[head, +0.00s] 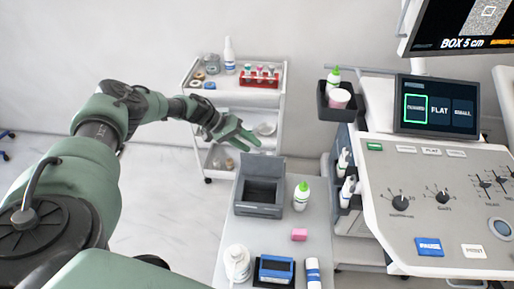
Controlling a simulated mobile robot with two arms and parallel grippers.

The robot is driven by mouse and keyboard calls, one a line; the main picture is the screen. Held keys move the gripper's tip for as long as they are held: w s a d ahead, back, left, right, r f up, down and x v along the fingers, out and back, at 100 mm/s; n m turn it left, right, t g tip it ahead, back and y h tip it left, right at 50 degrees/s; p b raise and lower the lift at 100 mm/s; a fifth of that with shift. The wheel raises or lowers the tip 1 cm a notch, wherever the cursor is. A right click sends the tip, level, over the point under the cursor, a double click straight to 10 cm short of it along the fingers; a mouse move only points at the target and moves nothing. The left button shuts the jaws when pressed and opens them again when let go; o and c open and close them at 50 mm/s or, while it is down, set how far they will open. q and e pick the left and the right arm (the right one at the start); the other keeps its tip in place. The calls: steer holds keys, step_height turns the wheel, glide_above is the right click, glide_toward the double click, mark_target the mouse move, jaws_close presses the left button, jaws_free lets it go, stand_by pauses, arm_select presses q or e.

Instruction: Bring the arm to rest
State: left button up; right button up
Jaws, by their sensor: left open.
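My left arm (100,135) comes in from the left and reaches out over the floor toward the white trolley. My left gripper (246,137) is at its end, green, with its fingers apart and nothing seen between them. In the picture it overlaps the lower part of the trolley, above and left of the dark grey box. I cannot tell how far it is from the trolley. My right gripper is not in view.
A white trolley (186,87) with bottles and a red rack (259,79) stands behind. An ultrasound console (400,240) stands right.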

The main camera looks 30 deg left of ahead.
arm_select(q)
steer(key=shift+s+a+r, duration=0.2)
steer(key=shift+r, duration=0.1)
stand_by(0.4)
